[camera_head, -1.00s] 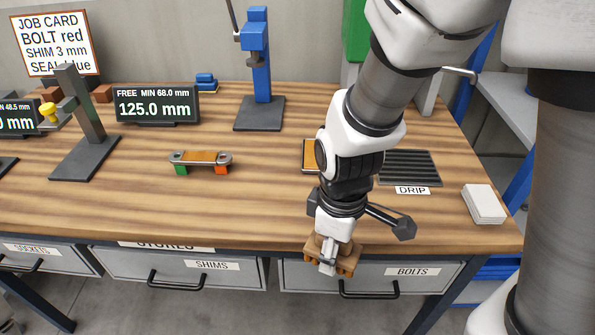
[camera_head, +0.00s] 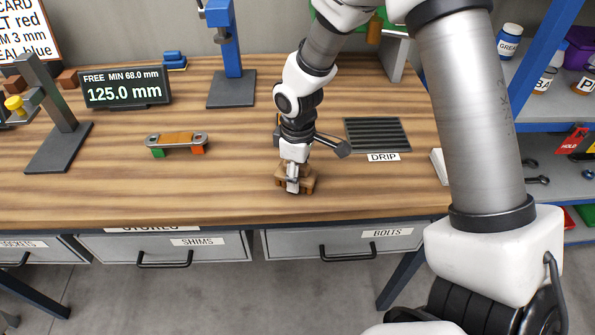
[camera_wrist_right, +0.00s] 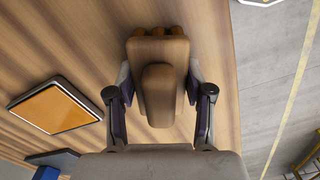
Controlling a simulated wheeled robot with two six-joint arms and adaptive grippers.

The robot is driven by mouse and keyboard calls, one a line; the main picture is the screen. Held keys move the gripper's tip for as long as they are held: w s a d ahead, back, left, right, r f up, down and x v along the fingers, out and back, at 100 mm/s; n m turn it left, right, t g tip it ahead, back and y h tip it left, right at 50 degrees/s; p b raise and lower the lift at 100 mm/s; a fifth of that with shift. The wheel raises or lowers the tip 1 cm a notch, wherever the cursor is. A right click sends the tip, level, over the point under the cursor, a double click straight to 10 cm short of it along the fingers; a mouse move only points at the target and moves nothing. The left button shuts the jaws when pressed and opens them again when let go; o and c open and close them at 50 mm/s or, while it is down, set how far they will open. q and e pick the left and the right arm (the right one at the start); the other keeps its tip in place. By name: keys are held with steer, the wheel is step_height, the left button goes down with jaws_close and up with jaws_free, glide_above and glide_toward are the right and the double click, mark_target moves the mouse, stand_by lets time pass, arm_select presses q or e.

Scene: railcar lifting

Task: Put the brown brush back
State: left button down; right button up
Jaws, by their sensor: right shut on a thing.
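My right gripper (camera_head: 293,178) is shut on the brown brush (camera_head: 309,182), above the front part of the wooden bench top. In the right wrist view the brush (camera_wrist_right: 158,78) sits between the two fingers of the gripper (camera_wrist_right: 160,105), its rounded knobs pointing away from the wrist. Whether the brush touches the bench is not clear. My left gripper is not in view.
An orange-topped tray (camera_wrist_right: 54,104) lies on the bench (camera_head: 235,190), mostly hidden behind my arm in the head view. The black DRIP grid (camera_head: 378,134) is to the right. A metal link with an orange middle (camera_head: 177,139) is left. Bare wood lies between.

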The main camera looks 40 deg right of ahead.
steer(key=o, duration=1.1)
steer(key=shift+f, duration=0.1)
step_height(320, 180, up, 12)
steer(key=shift+r, duration=0.2)
